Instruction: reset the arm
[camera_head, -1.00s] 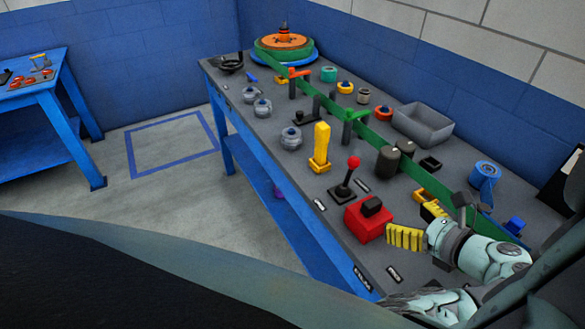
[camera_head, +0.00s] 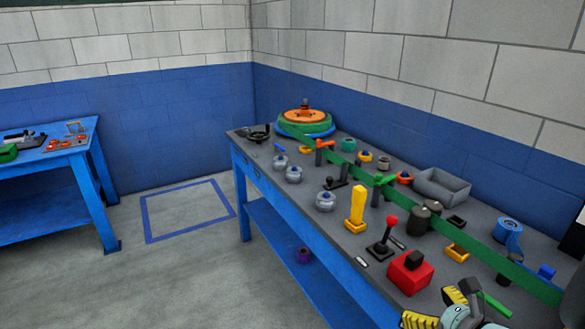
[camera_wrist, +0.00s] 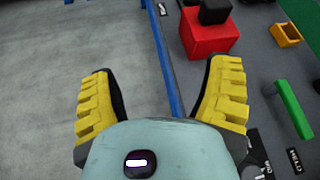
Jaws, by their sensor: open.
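My gripper (camera_wrist: 162,100) is open and empty, its two yellow ridged fingers spread wide in the wrist view. Between them lie grey floor and the blue front edge of the bench. In the head view my gripper (camera_head: 440,312) is low at the right, cut off by the bottom edge, in front of the red block with a black button (camera_head: 409,272). That red block also shows in the wrist view (camera_wrist: 208,32), beyond the fingers and apart from them.
The bench (camera_head: 330,222) holds a red-knobbed lever (camera_head: 384,238), a yellow upright handle (camera_head: 357,207), a grey bin (camera_head: 442,190), a green bar (camera_head: 470,245) and a blue tape roll (camera_head: 508,232). Another blue table (camera_head: 75,157) stands left. Open floor (camera_head: 190,270) lies between.

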